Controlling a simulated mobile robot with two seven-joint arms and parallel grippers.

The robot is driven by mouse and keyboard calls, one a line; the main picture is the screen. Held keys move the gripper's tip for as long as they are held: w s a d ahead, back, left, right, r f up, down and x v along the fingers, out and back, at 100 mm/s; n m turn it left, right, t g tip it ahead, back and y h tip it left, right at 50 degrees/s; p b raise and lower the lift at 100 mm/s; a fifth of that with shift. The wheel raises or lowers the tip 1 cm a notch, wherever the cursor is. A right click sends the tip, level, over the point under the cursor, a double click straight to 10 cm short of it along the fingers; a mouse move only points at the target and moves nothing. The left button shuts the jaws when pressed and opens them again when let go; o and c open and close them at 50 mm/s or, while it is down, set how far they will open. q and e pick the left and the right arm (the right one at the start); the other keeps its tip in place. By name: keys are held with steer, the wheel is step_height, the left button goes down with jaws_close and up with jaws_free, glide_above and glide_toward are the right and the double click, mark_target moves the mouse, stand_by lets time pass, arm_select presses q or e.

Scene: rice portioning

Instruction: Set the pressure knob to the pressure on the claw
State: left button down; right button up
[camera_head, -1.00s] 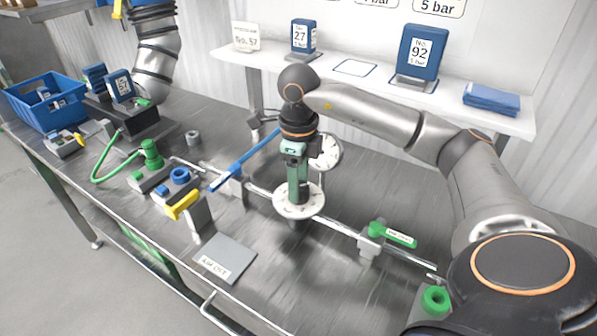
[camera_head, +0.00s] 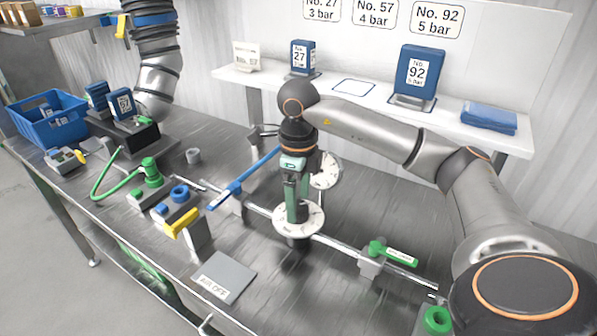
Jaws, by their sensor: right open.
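The pressure knob appears to be the round white dial (camera_head: 312,222) on the pipe at the middle of the bench. My right gripper (camera_head: 297,208) points down right at this dial, its green fingers around the dial's centre and hiding it. It is open; contact with the knob cannot be told. A blue block marked 57 (camera_head: 122,104) stands at the black fixture (camera_head: 138,134) at the left, where a ringed grey column (camera_head: 157,60) comes down. The wall sign for No. 57 (camera_head: 374,14) reads 4 bar. My left gripper does not show.
A round gauge (camera_head: 328,170) stands just behind my right gripper. A blue lever (camera_head: 245,178), a yellow lever (camera_head: 181,223) and a green lever (camera_head: 395,254) are around it. The shelf behind carries blue blocks 27 (camera_head: 303,57) and 92 (camera_head: 418,72). A blue crate (camera_head: 48,119) is far left.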

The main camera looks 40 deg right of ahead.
mark_target(299, 205)
step_height(299, 205, up, 12)
steer(key=p, duration=0.3)
steer(key=shift+f, duration=0.15)
stand_by(0.4)
